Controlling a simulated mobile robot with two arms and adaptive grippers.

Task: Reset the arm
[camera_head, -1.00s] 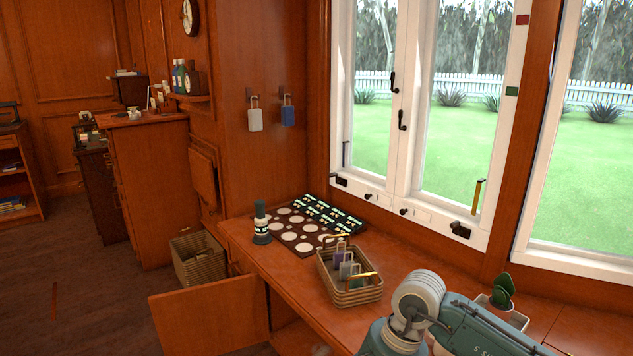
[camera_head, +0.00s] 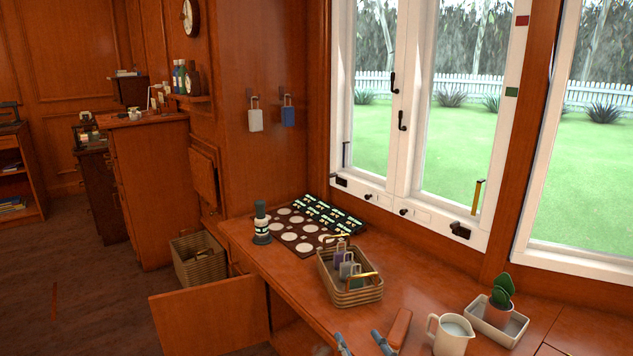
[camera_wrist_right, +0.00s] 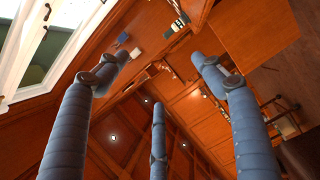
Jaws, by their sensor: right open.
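My right gripper (camera_head: 363,343) shows only as blue-grey fingertips at the bottom edge of the head view, in front of the wooden counter (camera_head: 290,290). In the right wrist view my right gripper (camera_wrist_right: 157,84) has its blue fingers spread apart with nothing between them. The rest of the right arm is out of the head view. My left gripper is in neither view.
A cream pitcher (camera_head: 450,338), a potted plant (camera_head: 501,292) in a tray and a wicker basket (camera_head: 350,297) of padlock-like tags stand on the counter. A dark bottle (camera_head: 261,225) stands by a board with round discs (camera_head: 290,232). A cabinet door (camera_head: 212,318) hangs open below.

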